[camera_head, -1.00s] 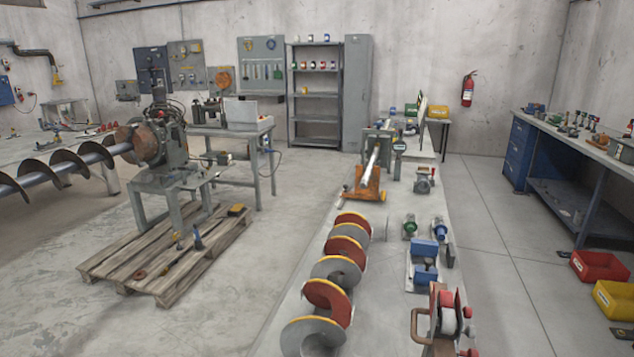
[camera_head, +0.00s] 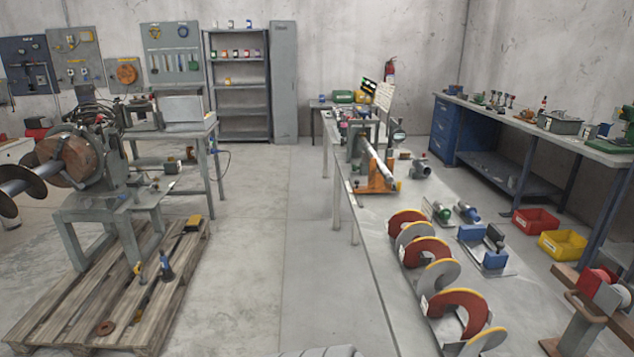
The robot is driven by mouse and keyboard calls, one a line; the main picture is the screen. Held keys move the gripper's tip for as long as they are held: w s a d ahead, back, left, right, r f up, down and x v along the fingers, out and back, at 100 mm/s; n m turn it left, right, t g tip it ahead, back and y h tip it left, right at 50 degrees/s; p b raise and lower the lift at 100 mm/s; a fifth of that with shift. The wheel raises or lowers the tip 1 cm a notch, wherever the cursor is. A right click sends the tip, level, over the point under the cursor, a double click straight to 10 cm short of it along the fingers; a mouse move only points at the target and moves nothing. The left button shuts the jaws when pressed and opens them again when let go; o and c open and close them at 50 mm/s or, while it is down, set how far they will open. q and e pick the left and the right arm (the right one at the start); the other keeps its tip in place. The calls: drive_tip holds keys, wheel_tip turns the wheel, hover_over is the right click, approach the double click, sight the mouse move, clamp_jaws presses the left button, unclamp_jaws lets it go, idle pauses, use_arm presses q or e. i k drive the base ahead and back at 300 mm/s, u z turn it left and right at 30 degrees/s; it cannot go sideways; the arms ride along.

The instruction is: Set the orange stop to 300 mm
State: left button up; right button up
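The orange stop (camera_head: 377,184) sits on the long grey table, at the near end of a pale round bar (camera_head: 378,160). The bar runs back to a grey upright frame. A small dial or readout (camera_head: 398,136) stands by that frame at the far end. Any scale and its reading are too small to make out. Neither of my grippers shows in the head view.
A wooden pallet with a machine (camera_head: 95,165) is at left. Clear floor (camera_head: 290,250) lies between.

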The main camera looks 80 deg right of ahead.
sight(376, 184)
drive_tip(key=i, duration=0.3)
drive_tip(key=z, duration=2.55)
drive_tip(key=i, duration=1.9)
